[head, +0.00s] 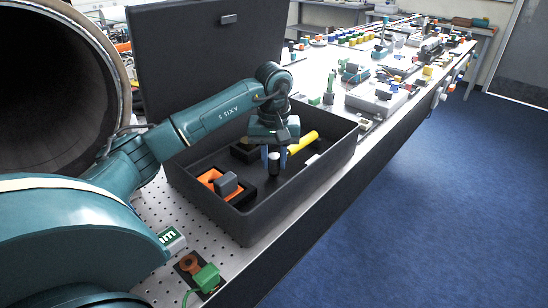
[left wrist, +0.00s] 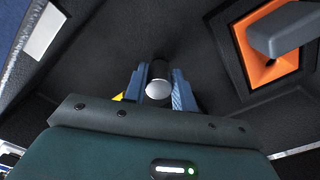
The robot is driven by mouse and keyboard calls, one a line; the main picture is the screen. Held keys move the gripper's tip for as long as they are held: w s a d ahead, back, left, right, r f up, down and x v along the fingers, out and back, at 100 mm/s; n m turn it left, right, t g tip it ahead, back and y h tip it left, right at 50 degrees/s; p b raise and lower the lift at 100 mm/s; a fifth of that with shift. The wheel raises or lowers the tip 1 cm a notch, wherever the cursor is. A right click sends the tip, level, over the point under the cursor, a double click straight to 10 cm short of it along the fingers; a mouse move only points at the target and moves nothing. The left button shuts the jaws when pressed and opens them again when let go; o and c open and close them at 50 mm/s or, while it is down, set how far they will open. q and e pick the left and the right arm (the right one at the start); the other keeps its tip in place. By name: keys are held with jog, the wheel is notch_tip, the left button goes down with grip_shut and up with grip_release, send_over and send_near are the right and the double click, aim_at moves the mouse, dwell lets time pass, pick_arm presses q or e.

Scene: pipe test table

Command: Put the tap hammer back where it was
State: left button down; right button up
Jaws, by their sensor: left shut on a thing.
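The tap hammer's dark cylindrical head (head: 275,165) shows at the fingertips of my left gripper (head: 275,155), low inside the open black case (head: 225,225). A yellow bar (head: 303,142), which looks like its handle, slants away to the right; the fingers hide where the two join. In the left wrist view, the hammer head's pale round end (left wrist: 158,90) sits between the blue fingers of the left gripper (left wrist: 158,85), which is shut on it. A speck of yellow (left wrist: 119,97) shows beside one finger. Whether the hammer touches the case floor, I cannot tell. My right gripper is out of view.
An orange-lined recess (head: 211,177) with a grey block (head: 227,185) lies left of the gripper in the case. A black square holder (head: 244,152) is behind. The raised lid (head: 195,60) stands at the back. A large pipe (head: 60,85) is at left.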

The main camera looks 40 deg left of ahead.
pick_arm(q)
jog(key=c, duration=1.1)
grip_release()
jog(key=shift+f, duration=0.1)
jog(key=shift+c, duration=0.2)
notch_tip(320, 180, up, 12)
jog(key=shift+p, duration=0.3)
jog(key=shift+s, duration=0.1)
